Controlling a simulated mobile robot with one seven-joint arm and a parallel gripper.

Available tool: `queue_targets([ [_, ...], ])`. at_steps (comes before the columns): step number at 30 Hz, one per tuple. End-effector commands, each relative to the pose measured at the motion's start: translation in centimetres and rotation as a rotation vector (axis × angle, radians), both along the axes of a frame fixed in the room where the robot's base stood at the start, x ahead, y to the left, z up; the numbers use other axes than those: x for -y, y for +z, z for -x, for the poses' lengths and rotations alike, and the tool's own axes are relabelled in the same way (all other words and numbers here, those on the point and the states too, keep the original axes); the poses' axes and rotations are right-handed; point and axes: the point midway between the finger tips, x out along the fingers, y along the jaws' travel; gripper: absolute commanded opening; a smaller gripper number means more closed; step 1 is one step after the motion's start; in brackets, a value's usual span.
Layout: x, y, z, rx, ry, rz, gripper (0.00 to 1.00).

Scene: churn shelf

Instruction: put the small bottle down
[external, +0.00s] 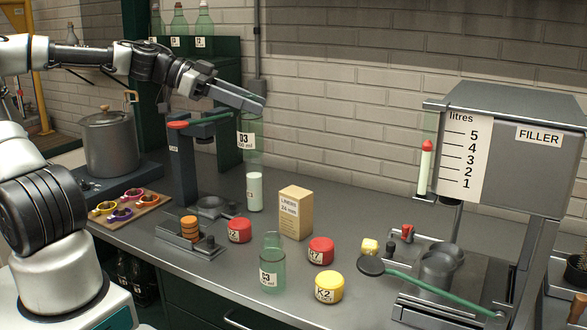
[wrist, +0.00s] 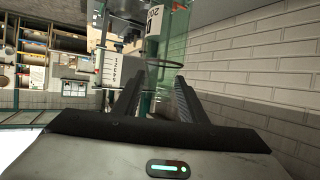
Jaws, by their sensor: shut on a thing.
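My gripper (external: 258,102) is shut on a clear green bottle (external: 249,152), labelled what looks like D3, and holds it upright above the bench. In the wrist view the green glass (wrist: 178,50) and its white label (wrist: 154,22) show between and beyond the fingers (wrist: 160,98). Below the held bottle, a smaller bottle with white contents (external: 255,192) stands on the bench. In the external view the two overlap, and I cannot tell the gap between them. Another small green bottle (external: 271,262) stands upright at the bench's front.
A tan box (external: 296,213), red lids (external: 321,250) and a yellow lid (external: 329,287) stand nearby. A capping press (external: 182,165) is behind left. The filler (external: 500,140) with its green lever (external: 440,288) is at right. Some bare bench (external: 345,215) lies right of the box.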

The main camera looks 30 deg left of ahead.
Motion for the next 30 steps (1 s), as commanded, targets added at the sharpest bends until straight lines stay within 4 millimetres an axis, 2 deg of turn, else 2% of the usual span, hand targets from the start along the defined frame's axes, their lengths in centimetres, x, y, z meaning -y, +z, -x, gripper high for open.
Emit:
queue_targets([
  [9,0.7,-1.0,-10.1,0.004,-0.047,-0.002,0.00],
  [15,1.7,-0.5,-14.3,0.003,-0.074,-0.002,0.00],
  [21,2.5,-0.2,-16.4,0.000,-0.092,0.000,0.00],
  [27,2.4,-3.6,-16.2,-0.004,-0.090,0.002,0.00],
  [30,2.4,-4.7,-16.2,-0.002,-0.090,0.001,0.00],
])
